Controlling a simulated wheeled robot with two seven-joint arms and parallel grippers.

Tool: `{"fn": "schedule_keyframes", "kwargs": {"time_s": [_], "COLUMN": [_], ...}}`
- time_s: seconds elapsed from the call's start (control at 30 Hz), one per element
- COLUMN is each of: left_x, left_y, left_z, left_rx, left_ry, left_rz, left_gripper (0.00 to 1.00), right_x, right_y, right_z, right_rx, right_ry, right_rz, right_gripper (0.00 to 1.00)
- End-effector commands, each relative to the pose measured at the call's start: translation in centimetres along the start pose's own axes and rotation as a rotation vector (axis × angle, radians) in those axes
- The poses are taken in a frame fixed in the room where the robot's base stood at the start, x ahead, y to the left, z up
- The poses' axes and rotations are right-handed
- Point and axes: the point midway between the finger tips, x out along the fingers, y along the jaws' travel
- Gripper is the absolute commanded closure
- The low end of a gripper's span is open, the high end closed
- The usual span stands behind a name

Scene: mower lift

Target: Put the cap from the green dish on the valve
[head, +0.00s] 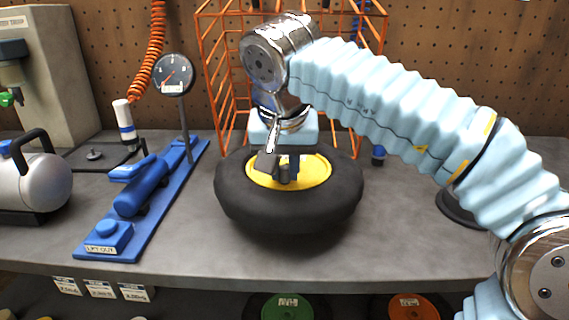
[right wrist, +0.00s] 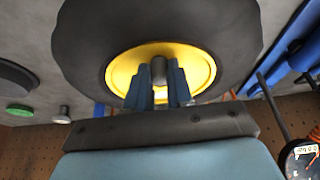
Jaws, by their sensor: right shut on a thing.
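The tyre (head: 235,195) lies flat on the bench with its yellow hub (head: 318,172) facing up. My right gripper (head: 285,168) points down over the hub. Its blue fingers (right wrist: 158,84) are shut on a small dark grey cylinder, which looks like the cap (right wrist: 158,68); it also shows in the head view (head: 284,173). I cannot make out the valve apart from it, nor tell whether the two touch. A small green round thing, probably the green dish (right wrist: 18,110), shows at the left of the right wrist view. My left gripper is not in view.
An orange wire cage (head: 225,100) stands behind the tyre. A blue lift base (head: 165,205) with a gauge (head: 174,74) is to its left, and a silver tank (head: 35,180) at far left. A black disc (head: 458,207) lies at right. The bench in front is clear.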

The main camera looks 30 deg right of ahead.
Motion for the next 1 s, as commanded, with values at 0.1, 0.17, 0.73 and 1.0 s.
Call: {"fn": "schedule_keyframes", "kwargs": {"time_s": [0.1, 0.17, 0.73, 1.0], "left_x": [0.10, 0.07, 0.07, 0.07], "left_y": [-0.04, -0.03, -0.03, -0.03], "left_z": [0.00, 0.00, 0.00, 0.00], "left_rx": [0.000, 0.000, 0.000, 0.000], "left_ry": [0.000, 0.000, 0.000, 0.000], "left_rz": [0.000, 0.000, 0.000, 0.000], "left_gripper": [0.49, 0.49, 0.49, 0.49], "right_x": [0.19, 0.17, 0.17, 0.17], "right_y": [0.00, -0.01, -0.01, -0.01], "right_z": [0.09, 0.07, 0.07, 0.07], "right_rx": [0.000, 0.000, 0.000, 0.000], "right_ry": [0.000, 0.000, 0.000, 0.000], "right_rz": [0.000, -0.001, 0.000, 0.000], "right_gripper": [1.00, 0.73, 0.32, 0.32]}}
